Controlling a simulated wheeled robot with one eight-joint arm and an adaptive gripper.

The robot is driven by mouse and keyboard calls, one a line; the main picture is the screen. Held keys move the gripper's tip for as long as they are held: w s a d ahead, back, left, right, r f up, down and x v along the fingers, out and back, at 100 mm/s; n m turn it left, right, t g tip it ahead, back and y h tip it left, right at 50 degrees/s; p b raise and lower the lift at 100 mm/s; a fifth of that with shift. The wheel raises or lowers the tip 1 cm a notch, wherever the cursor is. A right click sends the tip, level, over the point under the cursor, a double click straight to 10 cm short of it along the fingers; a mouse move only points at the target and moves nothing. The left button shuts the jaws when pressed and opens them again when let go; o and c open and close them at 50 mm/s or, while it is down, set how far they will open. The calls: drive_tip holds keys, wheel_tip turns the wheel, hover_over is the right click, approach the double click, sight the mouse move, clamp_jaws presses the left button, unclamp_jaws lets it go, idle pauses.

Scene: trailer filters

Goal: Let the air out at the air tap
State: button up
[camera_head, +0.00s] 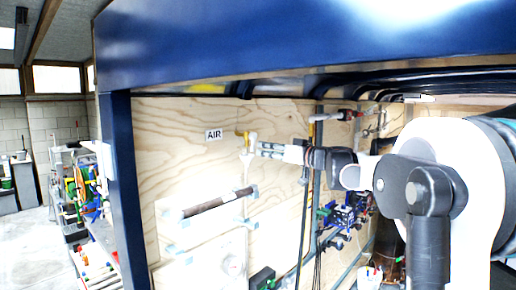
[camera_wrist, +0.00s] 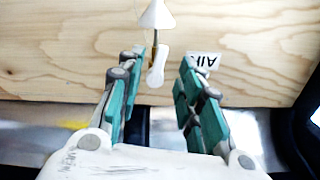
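The air tap (camera_head: 246,140) is a small yellow and white fitting on the plywood wall, just right of the AIR label (camera_head: 213,135). In the wrist view its brass stem (camera_wrist: 155,45) shows with a white rounded lever (camera_wrist: 157,68). My gripper (camera_head: 256,147) points left at the tap, with its tips close to it. In the wrist view my gripper (camera_wrist: 166,68) is open, its green-padded fingers apart on both sides of the lever.
A dark tube (camera_head: 205,207) sits in white holders on the wall below the tap. Hoses (camera_head: 304,215) and blue fittings (camera_head: 345,215) hang right of it, below my arm. A blue frame post (camera_head: 122,180) stands left. The plywood around the label is bare.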

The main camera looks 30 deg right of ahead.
sight(254, 147)
drive_tip(key=shift+x, duration=2.55)
clamp_jaws()
